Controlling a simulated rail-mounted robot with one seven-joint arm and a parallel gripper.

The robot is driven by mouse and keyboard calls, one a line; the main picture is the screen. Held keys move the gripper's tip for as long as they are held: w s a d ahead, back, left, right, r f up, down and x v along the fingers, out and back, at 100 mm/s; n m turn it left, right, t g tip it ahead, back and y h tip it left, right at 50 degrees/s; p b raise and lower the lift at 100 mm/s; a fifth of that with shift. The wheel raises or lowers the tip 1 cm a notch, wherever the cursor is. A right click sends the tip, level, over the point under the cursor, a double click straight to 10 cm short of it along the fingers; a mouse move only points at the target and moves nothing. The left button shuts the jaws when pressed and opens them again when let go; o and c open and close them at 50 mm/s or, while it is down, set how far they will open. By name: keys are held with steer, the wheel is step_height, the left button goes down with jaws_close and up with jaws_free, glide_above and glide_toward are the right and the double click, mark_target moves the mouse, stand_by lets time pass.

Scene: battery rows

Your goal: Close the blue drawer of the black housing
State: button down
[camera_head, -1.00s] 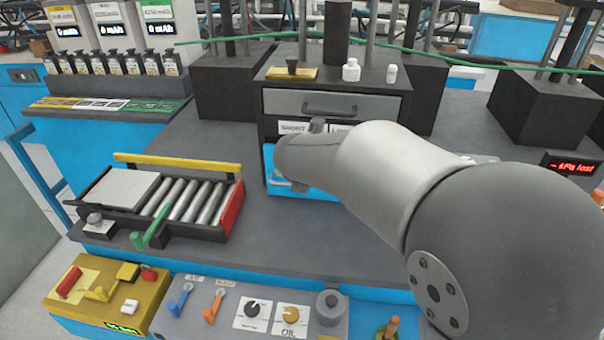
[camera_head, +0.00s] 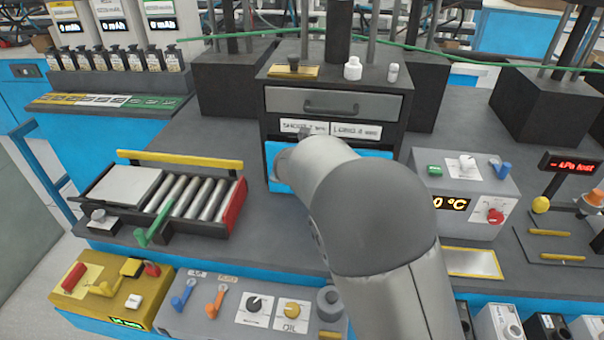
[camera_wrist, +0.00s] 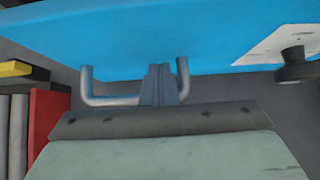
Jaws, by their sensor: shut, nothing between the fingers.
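The black housing (camera_head: 325,75) stands at the back middle of the bench, with a grey upper drawer (camera_head: 380,103) that looks shut. The blue drawer (camera_head: 274,165) sits below it, mostly hidden behind my arm in the head view. I cannot tell how far out it is. In the wrist view, the blue drawer front (camera_wrist: 120,40) spans the top, with its grey U-shaped handle (camera_wrist: 110,99) below. My gripper (camera_wrist: 163,72) is shut and empty, its fingers at the gap of the handle, close to the front. Whether they touch it I cannot tell.
A roller tray (camera_head: 185,205) with a yellow bar and red end stands to the left. A temperature box (camera_head: 465,190) with knobs stands to the right. Switch panels (camera_head: 240,305) line the front edge. Small white bottles (camera_head: 352,68) stand on the housing.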

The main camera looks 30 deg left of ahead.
steer(key=w+p, duration=0.2)
steer(key=w+a+p, duration=0.1)
steer(key=w, duration=0.1)
steer(key=shift+w+a+r+p, duration=0.1)
steer(key=shift+w+r+p, duration=0.1)
steer(key=shift+p, duration=0.15)
steer(key=shift+r, duration=0.15)
